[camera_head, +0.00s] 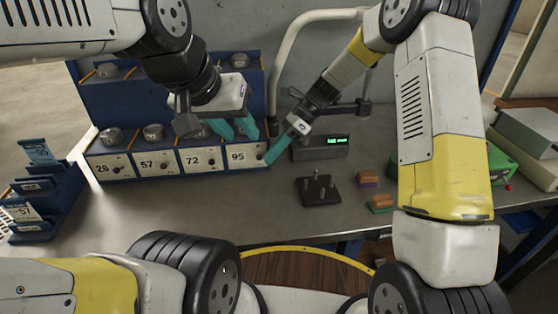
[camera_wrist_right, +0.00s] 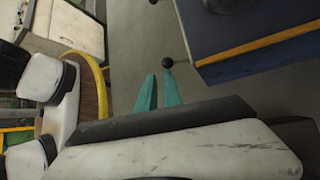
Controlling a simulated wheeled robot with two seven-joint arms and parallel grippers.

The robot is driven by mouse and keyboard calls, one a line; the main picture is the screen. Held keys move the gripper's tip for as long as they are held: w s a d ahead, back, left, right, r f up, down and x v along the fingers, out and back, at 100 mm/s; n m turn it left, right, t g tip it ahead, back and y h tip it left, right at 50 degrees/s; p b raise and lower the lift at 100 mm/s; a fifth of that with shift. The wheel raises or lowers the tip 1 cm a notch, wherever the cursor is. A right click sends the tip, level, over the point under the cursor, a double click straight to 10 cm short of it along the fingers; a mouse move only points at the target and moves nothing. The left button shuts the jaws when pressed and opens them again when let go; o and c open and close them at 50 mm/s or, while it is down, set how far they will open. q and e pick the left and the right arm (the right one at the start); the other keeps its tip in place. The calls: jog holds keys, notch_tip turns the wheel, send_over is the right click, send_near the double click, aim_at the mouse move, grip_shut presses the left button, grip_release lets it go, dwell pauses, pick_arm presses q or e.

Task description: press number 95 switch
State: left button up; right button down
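The number 95 switch box (camera_head: 238,156) is the rightmost of a row of white-fronted boxes on a blue rack at the back of the bench. Its small black knob (camera_head: 263,156) is on the right of its front; a round black knob (camera_wrist_right: 167,62) also shows in the right wrist view. My right gripper (camera_head: 268,160) has its teal fingers together and empty, their tips right by this knob; I cannot tell whether they touch. In the right wrist view the fingertips (camera_wrist_right: 159,76) are just short of the knob. My left gripper (camera_head: 238,135) is open and empty above and in front of boxes 72 and 95.
Boxes 28 (camera_head: 103,168), 57 (camera_head: 146,164) and 72 (camera_head: 192,160) stand left of 95, with metal pots on top. A scale with a green display (camera_head: 336,141) and a black pegged plate (camera_head: 318,190) are to the right.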

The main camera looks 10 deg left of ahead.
jog(key=s+d+r, duration=0.1)
jog(key=s, duration=0.6)
jog(key=s+d+r, duration=0.1)
jog(key=s+r, duration=0.1)
jog(key=s, duration=0.6)
jog(key=shift+s+d+r, duration=0.15)
jog(key=shift+s+d, duration=0.05)
jog(key=shift+d, duration=0.2)
jog(key=s+d+r+n+t+h, duration=0.1)
jog(key=d+r+n+t, duration=0.4)
jog(key=d, duration=0.6)
jog(key=s+d+r+n+t+h, duration=0.2)
jog(key=d+r+n+t+h, duration=0.2)
jog(key=d+r+n, duration=0.6)
jog(key=shift+d+r+n+t, duration=0.25)
jog(key=shift+d+n+t, duration=0.5)
jog(key=shift+n+t, duration=0.35)
